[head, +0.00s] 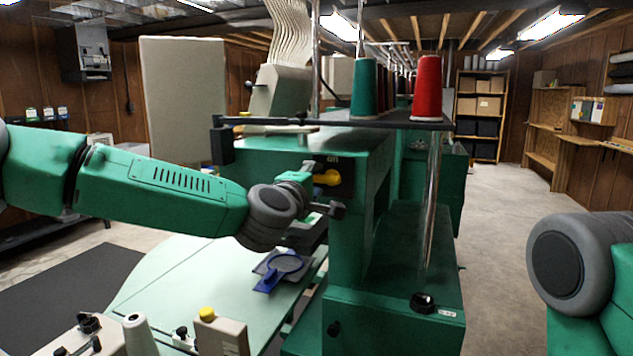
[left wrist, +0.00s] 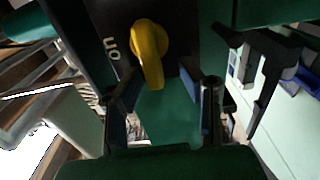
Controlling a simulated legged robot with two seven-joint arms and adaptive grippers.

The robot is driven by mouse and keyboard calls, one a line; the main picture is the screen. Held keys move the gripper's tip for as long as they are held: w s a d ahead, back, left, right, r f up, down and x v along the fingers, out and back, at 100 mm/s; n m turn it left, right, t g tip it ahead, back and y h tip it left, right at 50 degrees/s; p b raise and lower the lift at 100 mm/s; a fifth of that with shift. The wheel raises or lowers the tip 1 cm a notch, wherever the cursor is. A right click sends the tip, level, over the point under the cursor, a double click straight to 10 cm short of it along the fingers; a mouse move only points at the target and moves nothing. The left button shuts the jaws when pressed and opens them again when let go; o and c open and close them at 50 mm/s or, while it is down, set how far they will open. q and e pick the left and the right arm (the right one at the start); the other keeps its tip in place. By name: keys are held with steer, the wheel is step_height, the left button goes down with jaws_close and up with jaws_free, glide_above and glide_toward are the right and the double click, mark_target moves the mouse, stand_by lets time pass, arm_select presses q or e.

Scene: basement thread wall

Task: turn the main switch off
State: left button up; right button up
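The main switch is a yellow rotary knob (head: 327,178) on a black plate on the green machine's side. A small pale label sits above it in the head view. In the left wrist view the yellow knob (left wrist: 150,52) has its handle pointing down the picture, and the label reads "on", turned over. My left gripper (head: 323,190) is at the switch. In the left wrist view the fingers of my left gripper (left wrist: 166,108) stand apart, with the handle's tip in line with the gap; I cannot tell whether they touch it. My right gripper is out of view.
The green machine (head: 410,300) carries a rail with a green thread cone (head: 364,88) and a red thread cone (head: 428,88). A pale green table (head: 180,275) with a blue hoop (head: 282,264) lies below my left arm. Open floor (head: 500,230) lies right of the machine.

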arm_select(q)
steer(key=v, duration=1.2)
